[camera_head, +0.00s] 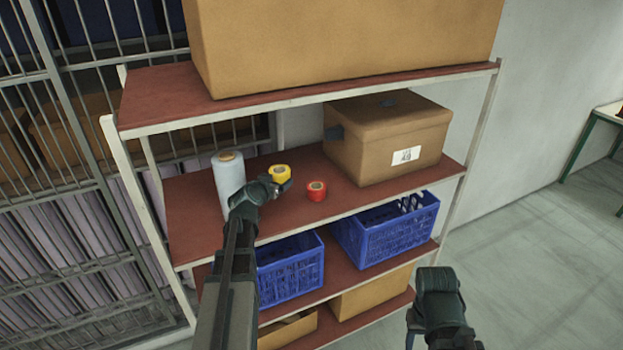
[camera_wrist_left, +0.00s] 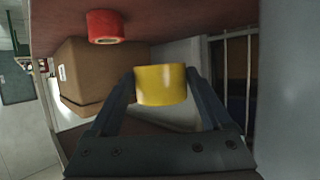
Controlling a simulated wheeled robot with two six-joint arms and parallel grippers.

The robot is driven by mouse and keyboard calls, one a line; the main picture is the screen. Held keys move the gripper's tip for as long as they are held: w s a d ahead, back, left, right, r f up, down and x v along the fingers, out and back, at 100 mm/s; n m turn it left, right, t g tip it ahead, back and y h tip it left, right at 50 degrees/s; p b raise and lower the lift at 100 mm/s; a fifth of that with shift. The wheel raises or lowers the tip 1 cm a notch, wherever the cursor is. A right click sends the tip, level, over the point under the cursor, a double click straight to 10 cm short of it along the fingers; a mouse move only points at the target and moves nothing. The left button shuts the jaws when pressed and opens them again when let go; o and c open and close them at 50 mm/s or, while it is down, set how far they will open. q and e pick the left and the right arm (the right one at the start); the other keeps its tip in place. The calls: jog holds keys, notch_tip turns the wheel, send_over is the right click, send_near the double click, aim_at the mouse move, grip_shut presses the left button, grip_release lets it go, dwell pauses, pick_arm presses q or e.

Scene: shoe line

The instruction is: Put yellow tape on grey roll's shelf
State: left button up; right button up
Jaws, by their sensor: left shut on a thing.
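The yellow tape (camera_head: 280,172) is held between the fingers of my left gripper (camera_head: 284,183), over the rack's middle red shelf (camera_head: 190,205). In the left wrist view the yellow tape (camera_wrist_left: 161,85) sits between the two fingers (camera_wrist_left: 163,88). The pale grey roll (camera_head: 228,178) stands upright on that same shelf, to the left of the tape; my left wrist partly covers its lower part. I cannot tell whether the yellow tape touches the shelf. My right arm shows at the lower right, but its gripper fingers do not show.
A red tape (camera_head: 317,190) lies on the middle shelf, right of my left gripper. A cardboard box (camera_head: 375,150) stands behind it to the right. The upper shelf (camera_head: 150,95) hangs above with a large box (camera_head: 340,40). Blue crates (camera_head: 385,235) sit below.

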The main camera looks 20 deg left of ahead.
pick_arm(q)
jog(key=shift+s+f+b, duration=0.1)
jog(key=shift+f+b, duration=0.2)
jog(key=shift+f, duration=0.05)
jog(key=b, duration=0.6)
send_over(279, 211)
notch_tip(279, 211, down, 6)
jog(key=shift+s+d+r, duration=0.1)
jog(key=shift+r, duration=0.05)
jog(key=shift+p, duration=0.3)
notch_tip(279, 211, down, 4)
jog(key=b, duration=0.3)
jog(key=shift+r+b, duration=0.2)
jog(key=shift+b, duration=0.15)
jog(key=shift+f, duration=0.2)
jog(key=o, duration=1.2)
jog(key=shift+r, duration=0.1)
